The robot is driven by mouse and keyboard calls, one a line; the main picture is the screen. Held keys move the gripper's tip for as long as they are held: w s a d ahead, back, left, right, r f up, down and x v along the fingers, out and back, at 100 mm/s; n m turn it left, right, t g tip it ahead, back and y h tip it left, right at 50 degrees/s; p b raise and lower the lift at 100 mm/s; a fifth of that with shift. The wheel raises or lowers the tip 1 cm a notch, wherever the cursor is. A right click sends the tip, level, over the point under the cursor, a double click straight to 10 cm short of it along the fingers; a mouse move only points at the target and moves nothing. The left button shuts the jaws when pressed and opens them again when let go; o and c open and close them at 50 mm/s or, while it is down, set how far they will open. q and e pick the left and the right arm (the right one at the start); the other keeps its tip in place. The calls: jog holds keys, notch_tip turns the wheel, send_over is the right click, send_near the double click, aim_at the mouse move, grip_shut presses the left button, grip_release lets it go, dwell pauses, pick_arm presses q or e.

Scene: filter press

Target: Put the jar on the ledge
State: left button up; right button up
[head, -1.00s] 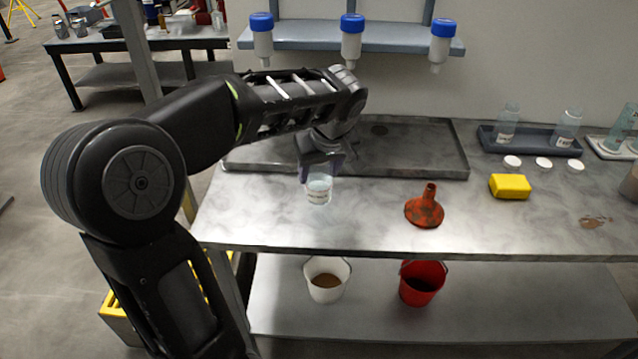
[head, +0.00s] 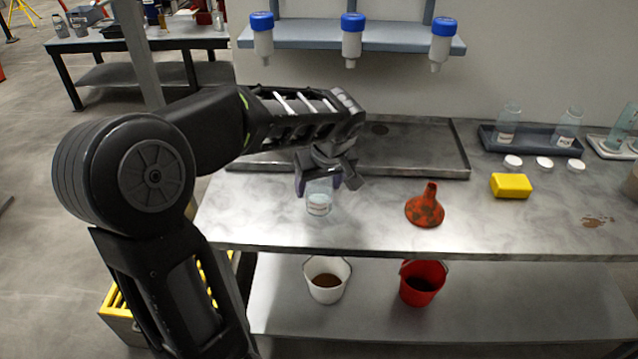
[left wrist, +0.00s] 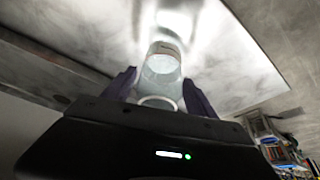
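The jar (head: 318,205) is small and clear with a white label, and stands upright at the left part of the metal bench (head: 290,228). My left gripper (head: 328,183) is above and around it, its two fingers spread apart on either side. In the left wrist view the jar (left wrist: 161,68) lies between the fingers, with narrow gaps beside it, its rim towards the camera. A blue-grey wall ledge (head: 395,41) is at the back, above the bench. My right gripper is not in view.
An orange funnel (head: 425,208) and a yellow block (head: 511,186) lie right of the jar. A grey tray (head: 430,172) is behind it. Blue-capped bottles (head: 352,42) hang at the ledge. White lids (head: 544,163) and a blue jar tray (head: 545,150) are at right.

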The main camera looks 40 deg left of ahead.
pick_arm(q)
jog(key=shift+o, duration=0.4)
jog(key=shift+r, duration=0.2)
jog(key=v, duration=1.2)
jog(key=shift+f, duration=0.1)
